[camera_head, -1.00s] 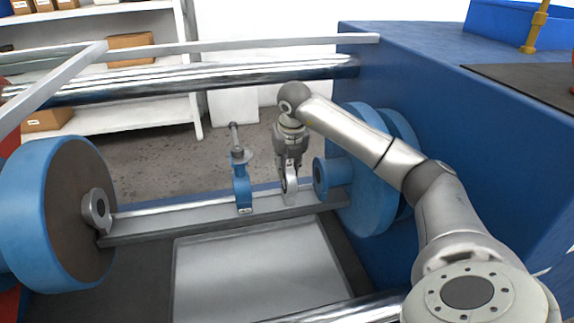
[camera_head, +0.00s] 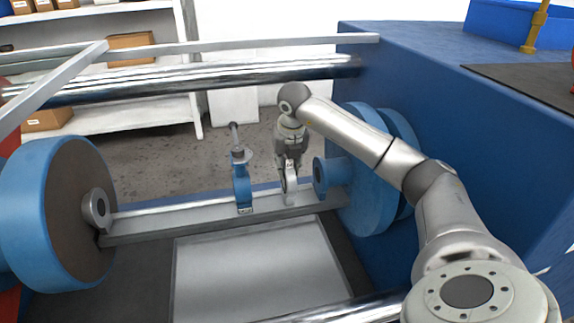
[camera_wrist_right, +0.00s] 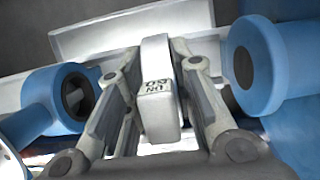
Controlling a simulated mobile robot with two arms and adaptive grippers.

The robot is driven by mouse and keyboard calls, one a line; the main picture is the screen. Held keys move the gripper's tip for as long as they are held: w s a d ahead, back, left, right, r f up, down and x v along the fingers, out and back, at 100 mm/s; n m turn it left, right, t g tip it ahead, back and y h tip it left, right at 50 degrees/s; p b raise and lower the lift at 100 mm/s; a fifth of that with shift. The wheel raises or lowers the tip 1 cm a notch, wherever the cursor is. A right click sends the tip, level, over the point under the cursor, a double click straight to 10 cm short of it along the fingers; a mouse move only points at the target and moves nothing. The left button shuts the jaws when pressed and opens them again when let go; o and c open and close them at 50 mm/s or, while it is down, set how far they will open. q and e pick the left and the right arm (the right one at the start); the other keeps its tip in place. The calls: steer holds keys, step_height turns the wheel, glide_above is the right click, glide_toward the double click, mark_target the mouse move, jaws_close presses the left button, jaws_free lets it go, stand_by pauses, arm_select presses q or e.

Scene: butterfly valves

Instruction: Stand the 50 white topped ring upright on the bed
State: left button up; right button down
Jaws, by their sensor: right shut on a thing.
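The white topped ring (camera_head: 291,184) is upright in my right gripper (camera_head: 290,165), low over or on the grey bed (camera_head: 160,225); contact with the bed cannot be told. In the right wrist view the ring's white top (camera_wrist_right: 158,88) shows the marking "DN 50", between the two fingers of my right gripper (camera_wrist_right: 165,115), which is shut on it. The ring stands between a blue valve (camera_head: 242,185) on its left and a blue round flange (camera_head: 320,178) on its right. My left gripper is out of view.
The blue valve also shows in the right wrist view (camera_wrist_right: 45,105), with the flange (camera_wrist_right: 255,65) opposite. A large blue disc (camera_head: 55,215) stands at the bed's left end. A chrome bar (camera_head: 200,78) crosses behind. A blue housing (camera_head: 450,110) bounds the right.

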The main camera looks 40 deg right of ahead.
steer(key=shift+f, duration=0.1)
stand_by(0.8)
steer(key=c, duration=1.7)
jaws_free()
steer(key=shift+o, duration=0.4)
steer(key=shift+o, duration=0.4)
steer(key=o, duration=0.5)
steer(key=v, duration=1.2)
